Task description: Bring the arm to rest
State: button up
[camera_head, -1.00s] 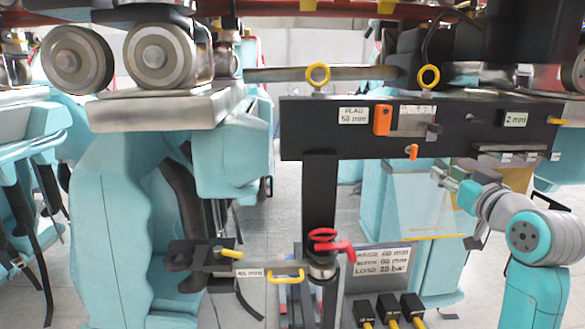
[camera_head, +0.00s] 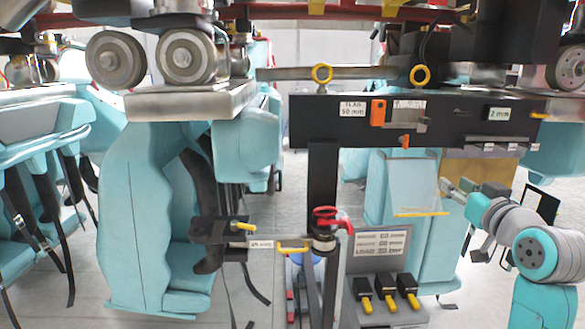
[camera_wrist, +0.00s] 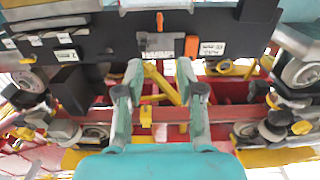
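My gripper (camera_head: 450,188) is at the right in the head view, at the end of my grey and teal arm, below the right part of a black bar (camera_head: 465,108). In the wrist view my gripper (camera_wrist: 159,72) has its two fingers spread apart, with nothing held between them. Beyond the fingers that view shows the black bar (camera_wrist: 110,45) with an orange latch (camera_wrist: 191,45), and red and yellow framework. I see no contact between the fingers and anything.
A black post (camera_head: 322,185) with a red handle (camera_head: 332,218) stands below the bar. Left of it a clamp has a yellow lever (camera_head: 243,226). Black blocks with yellow ends (camera_head: 386,284) sit low. Teal seats (camera_head: 150,220) and wheels (camera_head: 187,55) are at left. A clear panel (camera_head: 417,187) is near my gripper.

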jog(key=s+a+f+m+h, duration=0.1)
jog(key=s+a+f, duration=0.15)
jog(key=f, duration=0.85)
jog(key=s+a+f+m, duration=0.15)
jog(key=s+f, duration=0.25)
jog(key=f, duration=0.7)
jog(key=s+a+f+g, duration=0.2)
jog(key=s+a+f, duration=0.3)
jog(key=s+f, duration=0.75)
jog(key=s+a+f, duration=0.2)
jog(key=s+f, duration=0.2)
jog(key=s, duration=0.5)
jog(key=s+a+f, duration=0.2)
jog(key=s+f, duration=0.2)
jog(key=s, duration=0.4)
jog(key=s+a+r+n+g, duration=0.1)
jog(key=s+a+r+n, duration=0.1)
jog(key=s, duration=1.6)
jog(key=shift+a+r, duration=0.4)
jog(key=shift+r, duration=0.3)
